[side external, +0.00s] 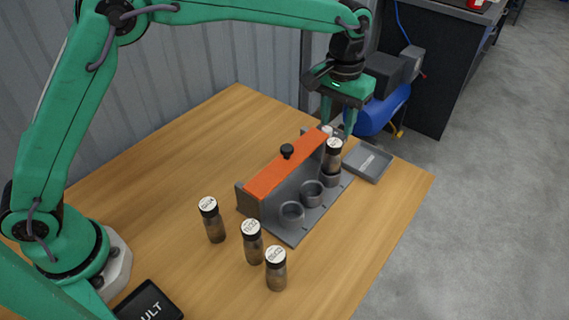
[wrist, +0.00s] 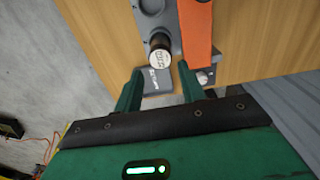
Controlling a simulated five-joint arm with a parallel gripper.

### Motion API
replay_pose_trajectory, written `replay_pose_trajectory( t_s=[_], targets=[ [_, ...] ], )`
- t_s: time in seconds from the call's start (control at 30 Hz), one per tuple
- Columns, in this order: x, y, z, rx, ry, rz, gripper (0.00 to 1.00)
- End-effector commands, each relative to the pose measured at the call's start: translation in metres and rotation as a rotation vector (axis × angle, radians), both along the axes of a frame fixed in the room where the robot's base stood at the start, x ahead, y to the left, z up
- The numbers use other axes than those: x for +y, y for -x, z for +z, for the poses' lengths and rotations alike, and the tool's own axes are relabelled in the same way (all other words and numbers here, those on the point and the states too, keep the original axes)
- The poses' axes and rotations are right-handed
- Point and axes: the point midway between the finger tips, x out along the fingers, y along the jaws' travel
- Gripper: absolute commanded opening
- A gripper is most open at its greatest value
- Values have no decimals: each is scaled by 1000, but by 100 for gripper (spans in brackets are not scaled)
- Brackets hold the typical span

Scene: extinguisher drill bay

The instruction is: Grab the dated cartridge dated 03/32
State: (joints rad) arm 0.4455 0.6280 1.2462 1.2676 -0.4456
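Three dark-capped cartridges with white top labels stand upright on the table in the side view: a left one (side external: 212,222), a middle one (side external: 252,243) and a front one (side external: 276,270). Another cartridge (side external: 333,157) stands upright in the far cup of the grey rack (side external: 270,232). Its labelled cap (wrist: 160,55) shows in the wrist view just beyond my fingertips. The dates are too small or blurred for me to read. My gripper (side external: 337,118) is open, fingers pointing down, above and behind the rack's far end; nothing is between its fingers (wrist: 157,88).
A black sign (side external: 150,302) is near my base. The table's left area is clear.

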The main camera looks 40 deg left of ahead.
Motion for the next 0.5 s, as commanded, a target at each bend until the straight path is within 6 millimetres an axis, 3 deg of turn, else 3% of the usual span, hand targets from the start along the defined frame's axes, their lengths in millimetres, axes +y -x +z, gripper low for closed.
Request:
replay_pose_trajectory(
  t_s=[0.5],
  targets=[
    [0,0,-58,1,0,0,40]
  ],
)
